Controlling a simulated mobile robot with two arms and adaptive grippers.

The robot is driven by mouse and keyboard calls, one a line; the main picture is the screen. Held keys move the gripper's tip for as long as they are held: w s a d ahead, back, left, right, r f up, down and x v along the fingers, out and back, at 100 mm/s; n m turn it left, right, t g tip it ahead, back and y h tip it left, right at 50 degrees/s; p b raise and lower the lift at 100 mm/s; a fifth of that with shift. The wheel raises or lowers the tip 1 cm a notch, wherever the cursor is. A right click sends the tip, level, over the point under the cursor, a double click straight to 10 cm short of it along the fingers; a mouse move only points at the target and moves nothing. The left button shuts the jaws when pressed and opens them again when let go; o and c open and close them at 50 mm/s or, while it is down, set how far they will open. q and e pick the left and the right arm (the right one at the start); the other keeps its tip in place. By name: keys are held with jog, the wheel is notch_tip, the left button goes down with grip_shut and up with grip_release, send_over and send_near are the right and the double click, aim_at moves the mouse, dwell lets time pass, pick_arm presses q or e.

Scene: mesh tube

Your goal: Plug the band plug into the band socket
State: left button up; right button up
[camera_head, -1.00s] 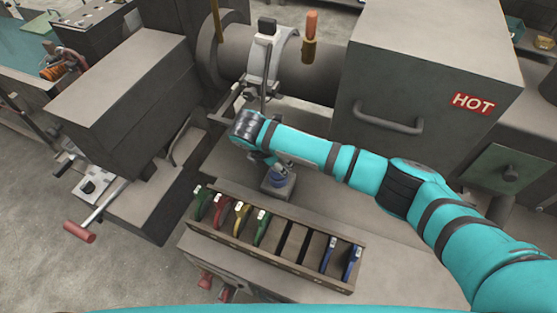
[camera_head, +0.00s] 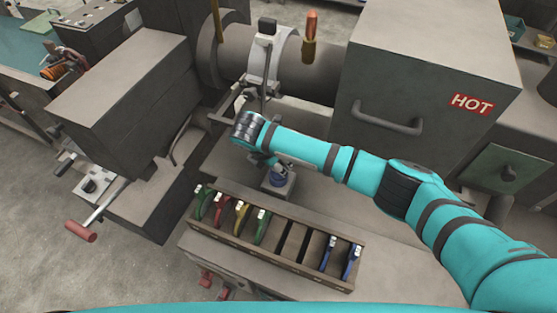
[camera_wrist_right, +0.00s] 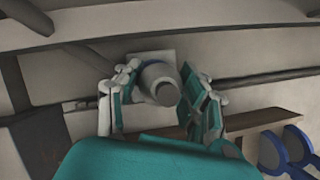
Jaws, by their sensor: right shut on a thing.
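I cannot tell whether plug and socket touch. The left gripper is not in view.
A rack (camera_head: 275,262) with several coloured clips stands in front of the block. A large box marked HOT (camera_head: 430,85) stands behind my right arm. A light band (camera_head: 265,65) wraps the horizontal barrel (camera_head: 320,70) behind the gripper.

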jog(key=shift+f, duration=0.3)
jog(key=o, duration=1.2)
jog(key=shift+c, duration=0.2)
jog(key=shift+r, duration=0.1)
jog(key=v, duration=1.2)
